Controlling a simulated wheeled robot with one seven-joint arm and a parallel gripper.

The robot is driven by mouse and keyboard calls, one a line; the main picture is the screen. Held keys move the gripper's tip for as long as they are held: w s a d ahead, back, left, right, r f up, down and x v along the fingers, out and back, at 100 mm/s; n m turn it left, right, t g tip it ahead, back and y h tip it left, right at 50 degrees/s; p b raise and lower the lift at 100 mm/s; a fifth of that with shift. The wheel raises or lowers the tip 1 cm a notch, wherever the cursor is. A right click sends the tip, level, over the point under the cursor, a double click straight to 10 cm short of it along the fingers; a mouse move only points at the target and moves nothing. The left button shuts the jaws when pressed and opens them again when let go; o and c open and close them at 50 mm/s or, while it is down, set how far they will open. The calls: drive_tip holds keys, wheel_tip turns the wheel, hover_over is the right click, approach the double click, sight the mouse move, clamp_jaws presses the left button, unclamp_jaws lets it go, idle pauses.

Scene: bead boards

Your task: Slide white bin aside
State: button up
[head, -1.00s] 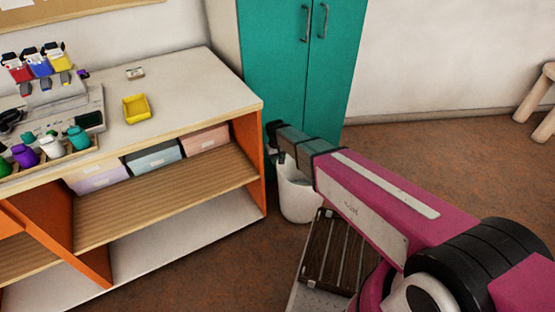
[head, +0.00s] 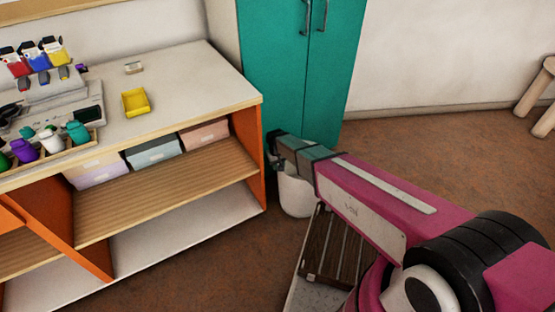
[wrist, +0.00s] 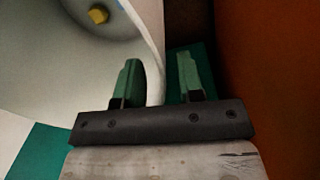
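The white bin (head: 296,198) stands on the floor between the shelf unit's right end and the teal cabinet, partly hidden behind my arm in the head view. My gripper (head: 272,150) is at the bin's top, its fingertips hard to make out there. In the wrist view the bin's rim and wall (wrist: 150,35) run down toward the gap between my two green fingers (wrist: 160,78). The fingers are apart. The left one shows against the bin's inside, the right one outside the rim. I cannot tell whether either touches the wall.
An orange shelf end panel (head: 249,165) is close on the left of the bin. The teal cabinet (head: 285,75) is right behind. A dark slatted thing (head: 335,245) is in front, under my arm. Brown floor (head: 440,165) is open to the right. A yellow piece (wrist: 98,14) lies inside the bin.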

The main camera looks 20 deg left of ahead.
drive_tip(key=shift+d+f, duration=0.1)
drive_tip(key=shift+f, duration=1.2)
clamp_jaws()
idle(0.5)
